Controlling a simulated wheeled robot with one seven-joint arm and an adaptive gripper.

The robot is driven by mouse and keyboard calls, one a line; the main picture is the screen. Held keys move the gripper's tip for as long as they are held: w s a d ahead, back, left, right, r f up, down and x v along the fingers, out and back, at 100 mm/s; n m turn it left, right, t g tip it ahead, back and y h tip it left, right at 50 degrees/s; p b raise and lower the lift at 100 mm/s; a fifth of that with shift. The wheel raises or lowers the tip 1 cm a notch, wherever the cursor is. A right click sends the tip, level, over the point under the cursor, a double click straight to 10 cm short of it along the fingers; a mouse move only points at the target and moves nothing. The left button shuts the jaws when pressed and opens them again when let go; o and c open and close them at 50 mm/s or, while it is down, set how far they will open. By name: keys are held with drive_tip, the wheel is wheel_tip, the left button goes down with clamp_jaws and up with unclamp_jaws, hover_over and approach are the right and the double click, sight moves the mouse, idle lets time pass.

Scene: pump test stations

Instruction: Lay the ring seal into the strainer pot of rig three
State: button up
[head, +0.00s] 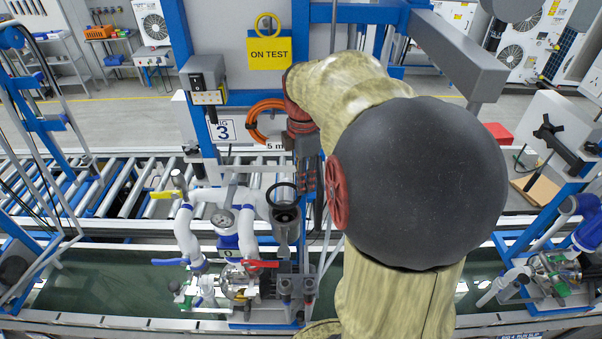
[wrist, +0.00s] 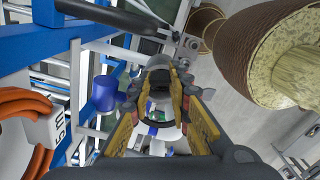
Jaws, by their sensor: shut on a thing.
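The ring seal (head: 283,187) is a thin black ring. In the head view it shows over the dark strainer pot (head: 287,221) of rig three, and I cannot tell whether it touches the rim. My gripper (head: 300,186) points down beside the pot, its tips partly merged with the dark parts there. In the wrist view my gripper (wrist: 160,106) has its yellow-sided fingers shut on the ring seal (wrist: 159,124), which shows as a dark arc between the tips. The pot's inside is mostly hidden.
White pipes with a pressure gauge (head: 222,219) stand left of the pot. A red lever (head: 261,264) and a yellow lever (head: 163,194) stick out nearby. A yellow ON TEST sign (head: 269,52) and an orange hose coil (head: 257,124) hang behind. A blue cap (wrist: 105,93) is close to the fingers.

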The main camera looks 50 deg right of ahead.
drive_tip(key=shift+a+f, duration=0.1)
drive_tip(key=shift+f, duration=0.15)
drive_tip(key=shift+f+b, duration=1.75)
drive_tip(key=shift+f, duration=0.8)
drive_tip(key=shift+f+b, duration=0.3)
drive_tip(key=shift+f, duration=0.2)
drive_tip(key=o, duration=0.5)
drive_tip(key=shift+o, duration=0.2)
drive_tip(key=shift+r, duration=0.15)
drive_tip(key=shift+r+p, duration=2.45)
drive_tip(key=shift+r, duration=1.2)
